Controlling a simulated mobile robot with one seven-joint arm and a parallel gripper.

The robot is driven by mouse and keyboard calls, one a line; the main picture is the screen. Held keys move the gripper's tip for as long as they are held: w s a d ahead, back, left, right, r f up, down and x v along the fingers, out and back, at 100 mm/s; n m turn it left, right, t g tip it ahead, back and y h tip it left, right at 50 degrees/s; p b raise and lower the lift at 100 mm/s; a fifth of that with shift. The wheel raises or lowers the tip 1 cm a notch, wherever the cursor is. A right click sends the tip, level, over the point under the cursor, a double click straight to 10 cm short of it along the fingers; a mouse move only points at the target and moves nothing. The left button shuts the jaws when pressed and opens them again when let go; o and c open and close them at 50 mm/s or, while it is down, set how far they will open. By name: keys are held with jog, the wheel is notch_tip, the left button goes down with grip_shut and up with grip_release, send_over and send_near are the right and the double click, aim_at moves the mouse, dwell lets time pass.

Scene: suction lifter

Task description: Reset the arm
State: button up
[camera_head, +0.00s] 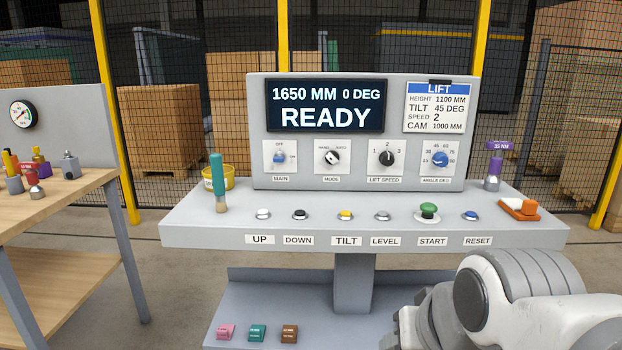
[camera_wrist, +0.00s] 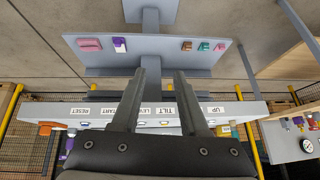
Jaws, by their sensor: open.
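My gripper (camera_wrist: 166,72) is open and empty in the wrist view, its two dark fingers apart in front of the console. My grey-white arm fills the lower right of the head view, below the console's front edge; the fingers are not clear there. The grey console (camera_head: 320,232) carries a row of buttons labelled UP, DOWN, TILT, LEVEL, START and RESET. The blue RESET button (camera_head: 471,215) is at the right end, beside the green START button (camera_head: 428,212). The display (camera_head: 326,106) reads 1650 MM, 0 DEG, READY. The wrist view shows the console upside down.
A teal-handled tool (camera_head: 218,180) stands upright at the console's left, a purple one (camera_head: 494,165) at its right. An orange-and-white item (camera_head: 519,209) lies right of RESET. A lower shelf (camera_head: 330,315) holds small coloured blocks. A wooden bench (camera_head: 60,205) stands left.

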jog(key=s+d+f+g+h, duration=0.1)
jog(key=s+d+f, duration=0.1)
jog(key=s, duration=0.2)
notch_tip(320, 180, up, 24)
jog(key=p, duration=2.4)
jog(key=shift+r+n, duration=0.15)
jog(key=shift+n, duration=0.15)
